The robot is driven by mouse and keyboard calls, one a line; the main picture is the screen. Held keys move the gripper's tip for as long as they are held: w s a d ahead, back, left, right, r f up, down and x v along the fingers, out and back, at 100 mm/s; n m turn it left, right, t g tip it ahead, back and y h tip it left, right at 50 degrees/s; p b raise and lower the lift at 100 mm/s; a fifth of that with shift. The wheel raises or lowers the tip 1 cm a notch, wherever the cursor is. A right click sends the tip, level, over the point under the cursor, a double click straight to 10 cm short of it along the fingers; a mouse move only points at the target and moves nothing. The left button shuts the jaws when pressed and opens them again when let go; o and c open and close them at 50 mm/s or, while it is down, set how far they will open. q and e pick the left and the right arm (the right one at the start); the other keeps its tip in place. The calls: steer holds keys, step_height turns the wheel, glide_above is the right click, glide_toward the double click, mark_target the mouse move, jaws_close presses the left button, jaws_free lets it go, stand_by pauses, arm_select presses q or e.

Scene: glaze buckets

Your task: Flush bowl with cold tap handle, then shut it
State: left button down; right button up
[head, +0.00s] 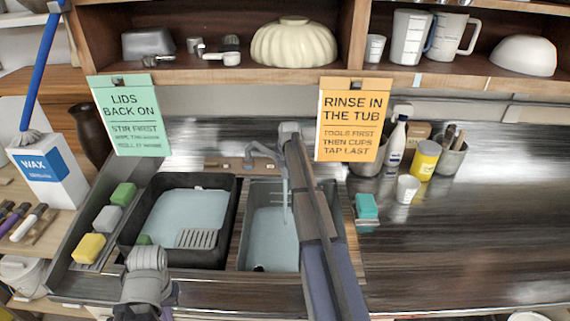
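A sink has a dark left tub (128,225) holding pale water and a grey right bowl (253,225) with pale bluish liquid or a pale floor. A grey tap (262,150) rises from a wooden ledge behind them. A thin pale line, which looks like running water, drops from its spout into the right bowl. My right arm crosses over the right bowl, and my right gripper (290,130) is at the tap's back right; its fingers are too small to read. The cold handle is not clearly visible, probably hidden there. My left gripper (147,258) is over the left tub's front edge, its opening unclear.
Sponges (89,247) line the left ledge; a teal sponge (366,206) lies right of the bowl. A white cup (407,188), yellow can (425,160) and spray bottle (396,145) stand behind. Signs hang from the shelf (220,75). The right counter (470,240) is clear.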

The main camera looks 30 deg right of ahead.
jaws_close()
steer(key=m, duration=0.2)
steer(key=m+t+b, duration=0.1)
steer(key=m, duration=0.2)
steer(key=shift+s+d+f, duration=0.1)
steer(key=shift+s+f, duration=0.05)
steer(key=shift+s, duration=0.05)
steer(key=m, duration=0.3)
steer(key=shift+m+t+y+b, duration=0.3)
steer(key=shift+t+b, duration=0.1)
steer(key=shift+s+m+t+b, duration=0.1)
steer(key=shift+m+t+b, duration=0.25)
steer(key=shift+m, duration=1.25)
steer(key=o, duration=0.6)
jaws_free()
